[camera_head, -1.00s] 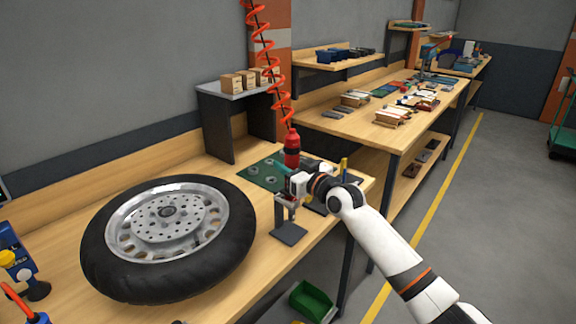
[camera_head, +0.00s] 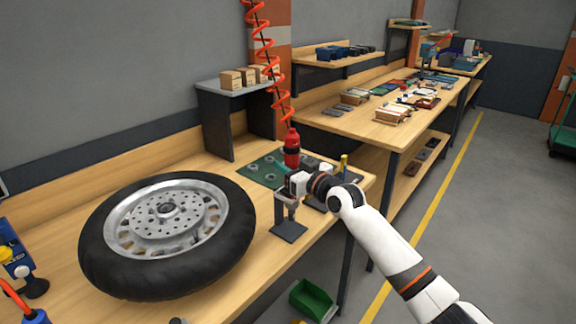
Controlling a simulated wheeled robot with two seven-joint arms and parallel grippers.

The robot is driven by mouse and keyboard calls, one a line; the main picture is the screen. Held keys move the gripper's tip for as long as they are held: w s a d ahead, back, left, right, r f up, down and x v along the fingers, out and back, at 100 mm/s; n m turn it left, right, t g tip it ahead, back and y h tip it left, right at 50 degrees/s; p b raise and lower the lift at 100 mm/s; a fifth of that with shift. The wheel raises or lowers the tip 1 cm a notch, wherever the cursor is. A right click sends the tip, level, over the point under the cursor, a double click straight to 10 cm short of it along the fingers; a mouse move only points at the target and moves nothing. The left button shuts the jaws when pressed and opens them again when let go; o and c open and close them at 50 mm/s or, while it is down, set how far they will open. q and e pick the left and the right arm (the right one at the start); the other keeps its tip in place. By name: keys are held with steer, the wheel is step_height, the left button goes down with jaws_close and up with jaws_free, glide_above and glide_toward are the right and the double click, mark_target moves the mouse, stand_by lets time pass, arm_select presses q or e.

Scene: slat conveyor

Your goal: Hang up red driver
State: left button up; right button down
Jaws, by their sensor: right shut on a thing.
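The red driver (camera_head: 292,142) stands upright above the near workbench, below the red coiled hose (camera_head: 271,50). My right gripper (camera_head: 290,180) reaches in from the lower right and is shut on the driver's lower part, which is mostly hidden by the gripper. A small dark stand (camera_head: 288,230) with a flat base and upright posts is on the bench just below the gripper. I cannot tell whether the driver touches the stand. My left gripper is not in view.
A wheel with a black tyre (camera_head: 104,268) lies flat on the bench at left. A green mat (camera_head: 250,174) with metal parts is behind the gripper. A grey shelf (camera_head: 208,88) with small boxes stands at the back. A green bin (camera_head: 312,300) is below the bench.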

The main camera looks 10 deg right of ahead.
steer(key=shift+f+b, duration=0.2)
steer(key=shift+b, duration=0.1)
steer(key=c, duration=0.9)
jaws_free()
steer(key=shift+f, duration=0.2)
steer(key=shift+b+v, duration=1.15)
steer(key=shift+v, duration=4.85)
